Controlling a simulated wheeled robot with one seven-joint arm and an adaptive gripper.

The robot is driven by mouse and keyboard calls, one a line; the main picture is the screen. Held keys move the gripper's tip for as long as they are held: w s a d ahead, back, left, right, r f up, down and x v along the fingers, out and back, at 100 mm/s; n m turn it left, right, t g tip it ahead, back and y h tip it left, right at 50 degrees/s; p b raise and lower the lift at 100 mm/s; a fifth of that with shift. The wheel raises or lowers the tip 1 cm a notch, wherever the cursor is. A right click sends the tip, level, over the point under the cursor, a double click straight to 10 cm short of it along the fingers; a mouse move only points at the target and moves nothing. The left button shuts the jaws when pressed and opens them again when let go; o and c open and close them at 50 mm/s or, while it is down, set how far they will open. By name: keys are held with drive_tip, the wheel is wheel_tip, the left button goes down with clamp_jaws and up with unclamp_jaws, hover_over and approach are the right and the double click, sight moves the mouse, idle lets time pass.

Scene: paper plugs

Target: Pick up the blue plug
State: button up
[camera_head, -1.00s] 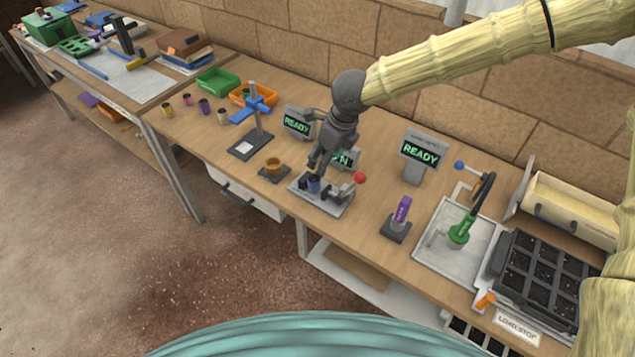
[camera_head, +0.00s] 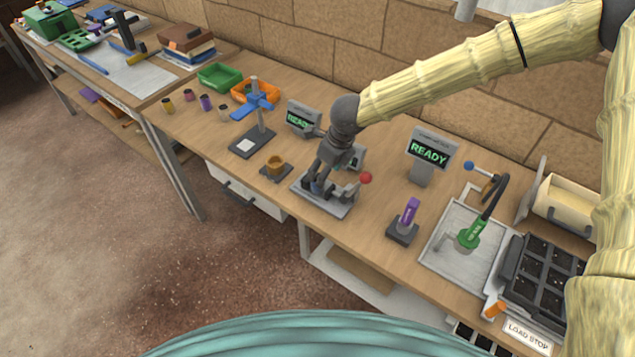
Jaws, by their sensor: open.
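The blue plug (camera_head: 317,186) sits in a small fixture on a grey base plate (camera_head: 332,207) near the middle of the workbench. Only a small part of it shows, because my gripper (camera_head: 316,189) is in front of and around it. My gripper points down at the plug, its dark fingers open and low beside it. Whether the fingers touch the plug cannot be seen.
A red-knobbed lever (camera_head: 365,178) stands on the fixture, right of my gripper. A READY screen (camera_head: 431,151), a purple tool on a stand (camera_head: 409,217) and a brown ring holder (camera_head: 276,168) stand nearby. A blue-armed stand (camera_head: 257,105) is to the left.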

drive_tip(key=f+p, duration=0.1)
drive_tip(key=w+a+f, duration=0.1)
drive_tip(key=f, duration=0.1)
drive_tip(key=shift+a+p, duration=0.2)
drive_tip(key=shift+p, duration=0.15)
drive_tip(key=shift+x, duration=0.9)
drive_tip(key=shift+c, duration=0.2)
drive_tip(key=c, duration=1)
